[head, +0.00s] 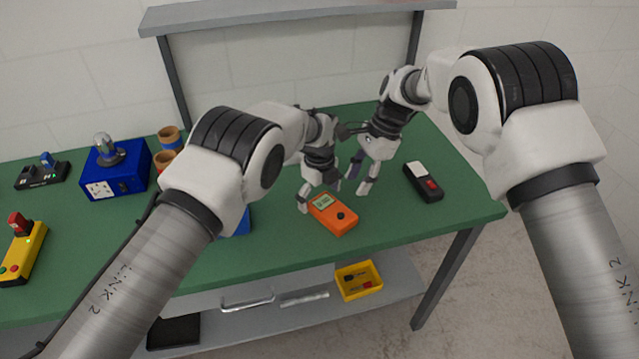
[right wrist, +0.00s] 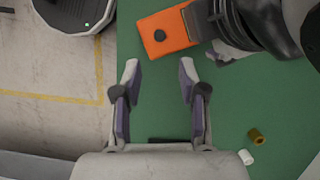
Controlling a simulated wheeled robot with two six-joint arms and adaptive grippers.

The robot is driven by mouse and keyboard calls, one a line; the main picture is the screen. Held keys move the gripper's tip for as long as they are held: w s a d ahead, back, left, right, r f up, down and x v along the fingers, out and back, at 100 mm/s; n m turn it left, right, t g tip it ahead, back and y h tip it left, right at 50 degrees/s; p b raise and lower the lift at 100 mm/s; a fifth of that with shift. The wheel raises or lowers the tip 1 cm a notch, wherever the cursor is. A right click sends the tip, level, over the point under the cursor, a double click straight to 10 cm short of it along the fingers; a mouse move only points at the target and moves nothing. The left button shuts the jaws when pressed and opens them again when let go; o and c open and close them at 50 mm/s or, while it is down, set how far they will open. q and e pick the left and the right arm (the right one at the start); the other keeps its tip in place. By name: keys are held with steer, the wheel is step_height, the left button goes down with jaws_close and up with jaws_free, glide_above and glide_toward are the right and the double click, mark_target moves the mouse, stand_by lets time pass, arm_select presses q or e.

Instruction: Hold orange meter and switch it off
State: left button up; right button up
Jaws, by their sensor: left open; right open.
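The orange meter (head: 333,214) lies on the green table with its display and dark round knob facing up. In the right wrist view the meter (right wrist: 165,33) is at the top, beyond the fingertips. My left gripper (head: 318,198) is open at the meter's far left end, with a finger beside it; I cannot tell whether it touches. It also shows in the right wrist view (right wrist: 228,50), partly covering the display end. My right gripper (head: 358,184) is open and empty just above and to the right of the meter. Its two fingers (right wrist: 158,75) point toward the meter, apart from it.
A black device with a red switch (head: 425,184) lies right of the meter. A blue box (head: 115,172), brown cups (head: 168,138) and a yellow switch box (head: 22,254) are at the left. A yellow bin (head: 358,281) sits on the lower shelf. The green table (head: 440,215) is clear at its front right.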

arm_select(q)
steer(key=shift+w+f, duration=0.1)
steer(key=shift+f, duration=0.35)
steer(key=shift+c, duration=0.4)
steer(key=c, duration=1.3)
arm_select(e)
jaws_close()
arm_select(q)
steer(key=shift+s, duration=0.2)
